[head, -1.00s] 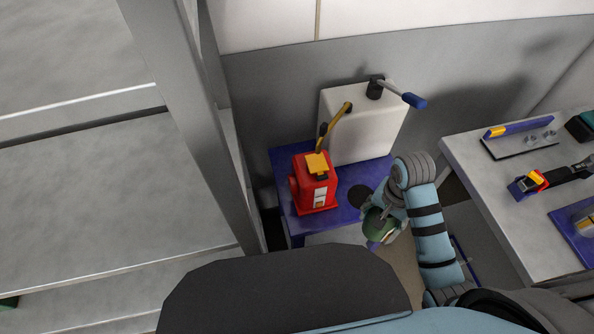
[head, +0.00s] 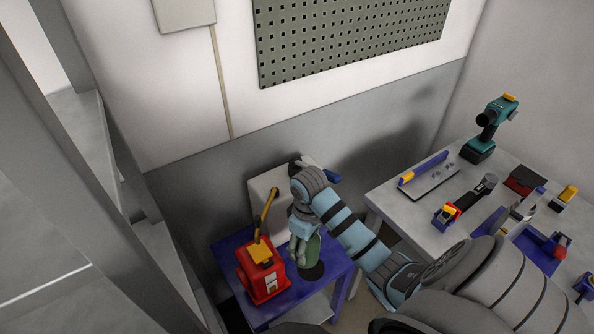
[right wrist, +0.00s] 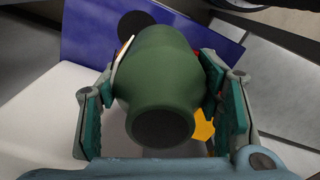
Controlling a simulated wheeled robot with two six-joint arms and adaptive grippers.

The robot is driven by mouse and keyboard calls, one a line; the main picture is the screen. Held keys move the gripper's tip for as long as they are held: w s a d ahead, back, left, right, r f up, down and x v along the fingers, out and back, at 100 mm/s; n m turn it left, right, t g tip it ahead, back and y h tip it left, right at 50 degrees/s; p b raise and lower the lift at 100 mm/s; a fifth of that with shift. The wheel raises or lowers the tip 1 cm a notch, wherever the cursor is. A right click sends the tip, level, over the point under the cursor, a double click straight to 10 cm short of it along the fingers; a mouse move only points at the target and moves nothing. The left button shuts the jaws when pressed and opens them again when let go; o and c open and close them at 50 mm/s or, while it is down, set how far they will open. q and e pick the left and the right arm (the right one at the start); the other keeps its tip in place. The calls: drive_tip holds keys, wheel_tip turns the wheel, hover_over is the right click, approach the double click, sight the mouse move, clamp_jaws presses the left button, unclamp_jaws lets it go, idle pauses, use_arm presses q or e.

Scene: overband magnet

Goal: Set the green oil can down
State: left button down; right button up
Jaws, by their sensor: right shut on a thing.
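The green oil can (head: 308,247) is in my right gripper (head: 302,238), over the right part of the blue stand (head: 231,243). In the right wrist view the can (right wrist: 158,80) sits between the two teal-padded fingers of the gripper (right wrist: 160,95), its dark round end facing the camera. A dark round spot (head: 313,272) shows on the blue top just below the can in the head view; it also shows in the right wrist view (right wrist: 135,24). I cannot tell whether the can touches the stand. My left gripper is not in view.
A red box-shaped can with a yellow top (head: 262,278) stands left of the green can. A white container (head: 266,188) stands behind, partly hidden by my arm. A grey bench (head: 405,212) with several tools is at the right. A grey rack (head: 110,190) is at the left.

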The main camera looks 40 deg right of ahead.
wheel_tip(320, 180, down, 15)
drive_tip(key=b, duration=0.4)
drive_tip(key=o, duration=1.3)
